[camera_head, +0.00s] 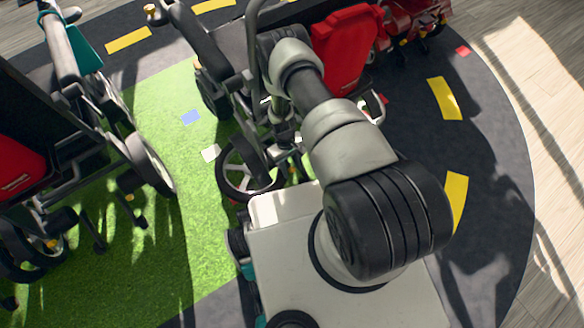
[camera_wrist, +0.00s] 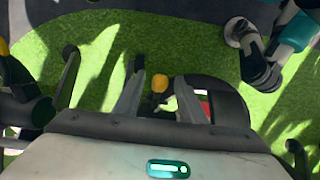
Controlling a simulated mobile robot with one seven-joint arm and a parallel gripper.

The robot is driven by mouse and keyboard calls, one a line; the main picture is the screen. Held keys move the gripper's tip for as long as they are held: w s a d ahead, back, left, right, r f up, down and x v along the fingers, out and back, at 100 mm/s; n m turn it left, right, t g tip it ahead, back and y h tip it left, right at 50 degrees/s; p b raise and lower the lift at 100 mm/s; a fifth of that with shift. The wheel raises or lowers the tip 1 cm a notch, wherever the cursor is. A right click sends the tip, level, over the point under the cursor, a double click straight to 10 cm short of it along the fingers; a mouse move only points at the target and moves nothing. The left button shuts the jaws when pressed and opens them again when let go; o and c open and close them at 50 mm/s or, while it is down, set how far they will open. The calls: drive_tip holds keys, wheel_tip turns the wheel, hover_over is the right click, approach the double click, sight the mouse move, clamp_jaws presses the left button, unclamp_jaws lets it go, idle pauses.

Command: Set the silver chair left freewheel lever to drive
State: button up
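A yellow-tipped lever (camera_wrist: 160,83) stands on a short black stem in the wrist view. My gripper (camera_wrist: 160,98) is open, with one grey finger on each side of the yellow tip. I cannot tell whether either finger touches it. In the head view my arm reaches down to the lower part of the middle chair (camera_head: 207,42), which has a dark seat and a red box at its rear. The arm and chair hide my gripper there. I cannot tell from colour whether this is the silver chair, and no lever marking is readable.
A black wheel (camera_wrist: 228,102) is close to the right finger. The middle chair's spoked wheel (camera_head: 238,176) stands by my white base. Another chair (camera_head: 150,163) with a red panel stands at left. Green floor (camera_head: 205,235) lies free between them; a red vehicle (camera_head: 418,22) is behind.

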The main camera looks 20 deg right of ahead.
drive_tip(key=p+v, duration=0.2)
drive_tip(key=v, duration=0.5)
drive_tip(key=shift+r, duration=0.3)
idle(0.4)
